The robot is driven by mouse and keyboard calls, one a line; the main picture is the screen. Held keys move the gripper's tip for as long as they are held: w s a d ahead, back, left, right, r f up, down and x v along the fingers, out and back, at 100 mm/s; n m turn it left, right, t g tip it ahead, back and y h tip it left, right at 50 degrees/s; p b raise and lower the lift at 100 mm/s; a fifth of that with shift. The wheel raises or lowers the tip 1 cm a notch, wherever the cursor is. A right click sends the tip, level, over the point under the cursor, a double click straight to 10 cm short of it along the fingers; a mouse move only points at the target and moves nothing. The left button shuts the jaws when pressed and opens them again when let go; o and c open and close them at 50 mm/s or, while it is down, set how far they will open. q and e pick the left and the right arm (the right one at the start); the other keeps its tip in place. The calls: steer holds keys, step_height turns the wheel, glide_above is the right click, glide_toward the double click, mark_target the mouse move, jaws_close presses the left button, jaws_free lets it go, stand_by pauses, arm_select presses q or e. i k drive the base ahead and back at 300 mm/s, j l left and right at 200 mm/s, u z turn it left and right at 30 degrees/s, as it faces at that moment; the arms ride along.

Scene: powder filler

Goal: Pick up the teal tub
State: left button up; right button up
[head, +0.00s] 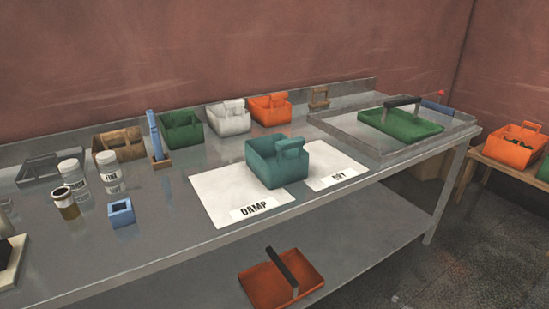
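The teal tub (270,170) stands upright on the metal bench. It straddles the two white sheets, the one marked DAMP (222,196) and the one at its right (333,167), whose lettering is small. The tub has a raised handle (291,147) at its right side. I cannot see its inside clearly. Neither of my grippers shows in the head view, and nothing touches the tub.
Green (183,131), white (228,118) and orange (270,108) tubs line the back of the metal bench (160,247). White jars (112,177) and a small blue block (121,213) stand left.

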mark_target(278, 160)
steer(key=i+j, duration=0.2)
steer(key=j, duration=0.2)
steer(key=i+j, duration=0.15)
steer(key=j, duration=0.25)
steer(key=i+j, duration=0.2)
steer(key=j, duration=0.15)
